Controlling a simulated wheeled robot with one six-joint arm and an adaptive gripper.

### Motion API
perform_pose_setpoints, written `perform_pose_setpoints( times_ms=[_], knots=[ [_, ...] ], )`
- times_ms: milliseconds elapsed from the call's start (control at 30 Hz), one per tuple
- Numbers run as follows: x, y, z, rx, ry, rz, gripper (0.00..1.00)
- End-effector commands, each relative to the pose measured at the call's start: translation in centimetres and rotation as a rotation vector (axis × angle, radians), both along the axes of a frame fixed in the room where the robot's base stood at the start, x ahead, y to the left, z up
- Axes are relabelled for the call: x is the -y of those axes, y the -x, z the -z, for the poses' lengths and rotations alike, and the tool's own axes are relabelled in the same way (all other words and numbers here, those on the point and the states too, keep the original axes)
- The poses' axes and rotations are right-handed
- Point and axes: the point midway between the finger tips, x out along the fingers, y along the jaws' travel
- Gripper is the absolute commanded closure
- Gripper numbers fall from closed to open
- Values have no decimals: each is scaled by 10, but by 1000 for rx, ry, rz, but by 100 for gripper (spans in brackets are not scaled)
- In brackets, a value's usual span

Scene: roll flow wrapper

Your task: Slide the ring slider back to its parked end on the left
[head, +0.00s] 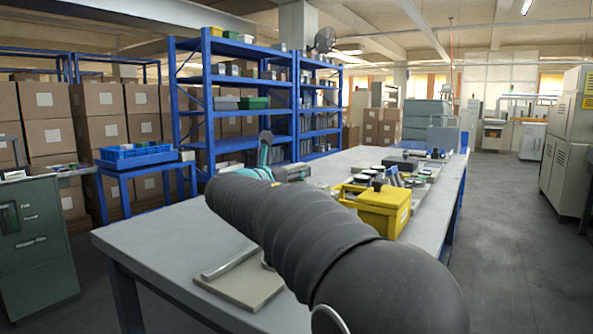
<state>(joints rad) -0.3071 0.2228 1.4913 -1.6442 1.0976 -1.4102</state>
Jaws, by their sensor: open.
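A pale board (238,290) lies on the grey table at its near side, with a light metal bar (228,263) running along it. A small curved piece (267,260) shows at the right end of the bar, against the edge of my arm. I cannot tell whether it is the ring slider. My dark ribbed arm crosses the picture from lower right to the middle and covers the right part of the board. I cannot make out my gripper's fingers; they seem hidden behind the arm.
The grey table (140,238) has free room left of the board. A yellow box (385,212) and several small items stand farther back on the table. A blue tray (135,155) stands on a blue side table. A green cabinet (38,250) is at the left.

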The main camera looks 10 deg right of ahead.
Motion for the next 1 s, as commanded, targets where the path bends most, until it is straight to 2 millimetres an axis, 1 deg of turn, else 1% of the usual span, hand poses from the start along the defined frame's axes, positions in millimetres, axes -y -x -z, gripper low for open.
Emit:
perform_pose_setpoints(
  times_ms=[33, 200, 467, 500, 567, 600, 667, 700, 1000],
  knots=[
    [4, -4, 0, 0, 0, 1, 52],
    [10, -10, 0, 0, 0, 1, 52],
    [11, -10, 0, 0, 0, 0, 52],
    [11, -10, 0, 0, 0, 0, 57],
    [11, -10, 0, 0, 0, 0, 72],
    [11, -10, 0, 0, 0, 0, 82],
    [11, -10, 0, 0, 0, 0, 97],
    [11, -10, 0, 1, 1, 0, 100],
    [12, -7, -1, 1, 0, 5, 100]
  ],
)
